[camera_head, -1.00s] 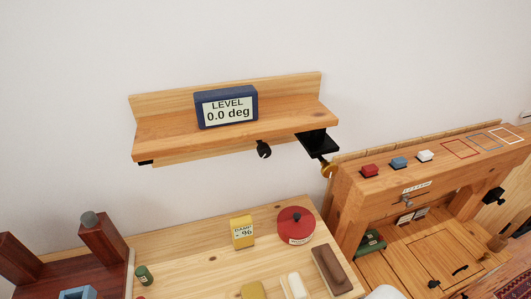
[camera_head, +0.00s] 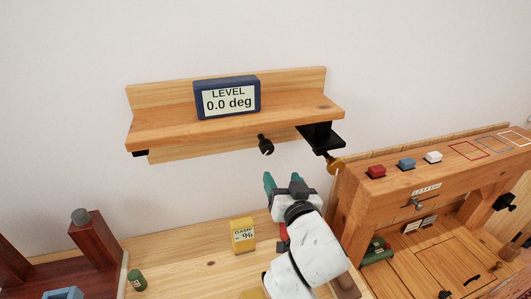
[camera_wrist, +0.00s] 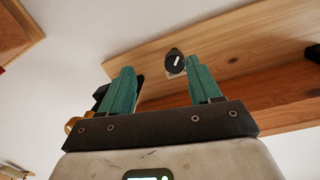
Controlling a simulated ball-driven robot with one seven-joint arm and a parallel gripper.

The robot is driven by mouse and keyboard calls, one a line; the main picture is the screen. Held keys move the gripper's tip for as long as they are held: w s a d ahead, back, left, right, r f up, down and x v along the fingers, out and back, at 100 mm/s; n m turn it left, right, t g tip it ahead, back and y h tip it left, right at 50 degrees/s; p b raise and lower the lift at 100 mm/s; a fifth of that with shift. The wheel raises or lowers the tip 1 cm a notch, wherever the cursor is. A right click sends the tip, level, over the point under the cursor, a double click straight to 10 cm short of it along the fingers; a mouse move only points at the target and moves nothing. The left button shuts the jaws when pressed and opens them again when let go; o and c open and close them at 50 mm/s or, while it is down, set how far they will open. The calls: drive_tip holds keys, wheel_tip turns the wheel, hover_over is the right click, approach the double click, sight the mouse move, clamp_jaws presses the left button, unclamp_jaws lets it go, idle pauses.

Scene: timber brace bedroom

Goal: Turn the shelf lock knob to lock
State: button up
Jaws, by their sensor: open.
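A wooden shelf (camera_head: 225,127) is fixed to the white wall. A small black knob (camera_head: 266,145) sticks out below its front edge, right of the middle. The wrist view shows this knob (camera_wrist: 175,61) with a white pointer line, tilted slightly off upright, between the fingertips and beyond them. My gripper (camera_head: 283,181) has green fingers and is open and empty, below and slightly right of the knob, apart from it. A brass knob (camera_head: 335,165) hangs from the black bracket (camera_head: 321,138) at the shelf's right end.
A blue level display (camera_head: 227,98) reading 0.0 deg stands on the shelf. Below are a wooden table (camera_head: 190,263) with a yellow box (camera_head: 242,235) and a green piece (camera_head: 137,280). A wooden bench (camera_head: 350,195) with coloured blocks stands at the right.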

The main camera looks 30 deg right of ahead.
sight(268, 150)
drive_tip(key=shift+t, duration=0.7)
drive_tip(key=r+x, duration=0.1)
drive_tip(key=x, duration=0.3)
drive_tip(key=p+x, duration=0.1)
drive_tip(key=x, duration=0.3)
drive_tip(key=a+r+x, duration=0.1)
drive_tip(key=x, duration=0.3)
drive_tip(key=shift+w+r, duration=0.1)
drive_tip(key=shift+r, duration=0.2)
drive_tip(key=shift+c, duration=0.4)
drive_tip(key=c, duration=1)
drive_tip(key=shift+o, duration=0.2)
